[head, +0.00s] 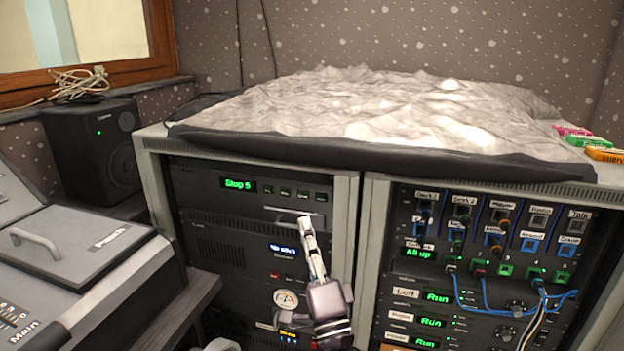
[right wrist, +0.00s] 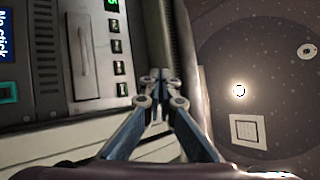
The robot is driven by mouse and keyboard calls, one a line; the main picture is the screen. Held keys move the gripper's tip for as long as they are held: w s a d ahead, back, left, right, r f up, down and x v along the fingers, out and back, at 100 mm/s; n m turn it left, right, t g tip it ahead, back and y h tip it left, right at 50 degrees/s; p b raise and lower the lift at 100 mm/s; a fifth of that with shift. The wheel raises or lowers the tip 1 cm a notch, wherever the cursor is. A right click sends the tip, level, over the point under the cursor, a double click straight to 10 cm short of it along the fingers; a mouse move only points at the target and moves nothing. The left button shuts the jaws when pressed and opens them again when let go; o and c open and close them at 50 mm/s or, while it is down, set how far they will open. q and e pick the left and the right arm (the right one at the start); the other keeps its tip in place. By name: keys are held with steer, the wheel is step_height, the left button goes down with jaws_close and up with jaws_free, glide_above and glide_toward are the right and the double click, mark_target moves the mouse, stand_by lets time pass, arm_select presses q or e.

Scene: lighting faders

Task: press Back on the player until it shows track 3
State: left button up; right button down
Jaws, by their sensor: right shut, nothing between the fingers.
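The player (head: 205,195) is the top unit in the left rack, and its green display (head: 238,185) reads "Stop 5". A row of small labelled buttons (head: 287,193) lies right of the display; the labels are too small to read, so I cannot tell which is Back. My right gripper (head: 305,221) is shut and empty, in front of the player, below the button row in the head view. Its fingertips (right wrist: 157,78) appear apart from the buttons. My left gripper is not in view.
A unit below has a blue display (head: 283,250). The right rack holds patch panels with blue cables (head: 500,308) hanging out. A crumpled cover (head: 380,110) lies on top. A speaker (head: 98,148) and a desk with a handled lid (head: 75,250) stand left.

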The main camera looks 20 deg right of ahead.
mark_target(321, 198)
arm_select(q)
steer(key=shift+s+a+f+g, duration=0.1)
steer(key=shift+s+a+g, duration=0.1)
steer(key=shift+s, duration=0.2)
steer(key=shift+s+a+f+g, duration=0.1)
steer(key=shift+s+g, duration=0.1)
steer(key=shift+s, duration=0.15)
arm_select(e)
steer(key=shift+w+f, duration=0.2)
steer(key=shift+w, duration=0.2)
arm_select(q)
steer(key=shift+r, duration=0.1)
